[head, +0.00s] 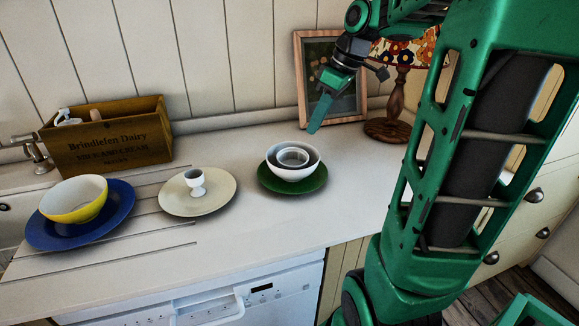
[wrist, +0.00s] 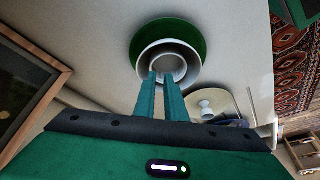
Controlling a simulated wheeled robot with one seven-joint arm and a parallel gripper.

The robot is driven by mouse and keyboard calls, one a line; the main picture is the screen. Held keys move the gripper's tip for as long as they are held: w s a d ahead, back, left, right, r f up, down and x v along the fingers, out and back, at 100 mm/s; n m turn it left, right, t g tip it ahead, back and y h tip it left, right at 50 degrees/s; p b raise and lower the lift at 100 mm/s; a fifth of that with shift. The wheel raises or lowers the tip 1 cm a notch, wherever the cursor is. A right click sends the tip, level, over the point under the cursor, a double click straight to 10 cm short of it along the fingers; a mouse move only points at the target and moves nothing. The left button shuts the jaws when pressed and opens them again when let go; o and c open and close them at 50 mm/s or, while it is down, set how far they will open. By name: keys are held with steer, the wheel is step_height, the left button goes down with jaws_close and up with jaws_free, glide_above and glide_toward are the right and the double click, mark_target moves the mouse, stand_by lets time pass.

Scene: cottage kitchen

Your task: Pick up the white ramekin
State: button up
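The white ramekin (head: 292,156) sits inside a larger white bowl (head: 290,174), which stands on a dark green plate (head: 318,183) on the counter. In the wrist view the ramekin (wrist: 178,65) shows inside the bowl (wrist: 195,60), partly hidden behind my fingertips. My gripper (head: 313,128) points down above and slightly right of the bowl, apart from it in the head view. In the wrist view my gripper's two fingers (wrist: 160,76) are close together with a narrow gap between them. Nothing is visibly held.
An egg cup (head: 196,188) stands on a cream plate (head: 228,196) to the left. A yellow bowl (head: 73,205) sits on a blue plate (head: 38,236) farther left. A wooden crate (head: 108,143), a picture frame (head: 301,75) and a lamp (head: 390,120) stand behind.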

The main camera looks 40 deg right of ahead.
mark_target(296, 148)
steer(key=shift+n, duration=0.9)
steer(key=shift+w+a+f, duration=0.2)
steer(key=shift+w+f, duration=0.7)
steer(key=shift+f, duration=0.6)
steer(key=shift+w+a+f, duration=0.25)
steer(key=shift+w+f, duration=0.6)
steer(key=shift+f, duration=0.65)
steer(key=shift+w+a+f, duration=0.2)
steer(key=shift+w+f, duration=0.7)
steer(key=shift+f, duration=0.6)
jaws_close()
steer(key=shift+r, duration=0.1)
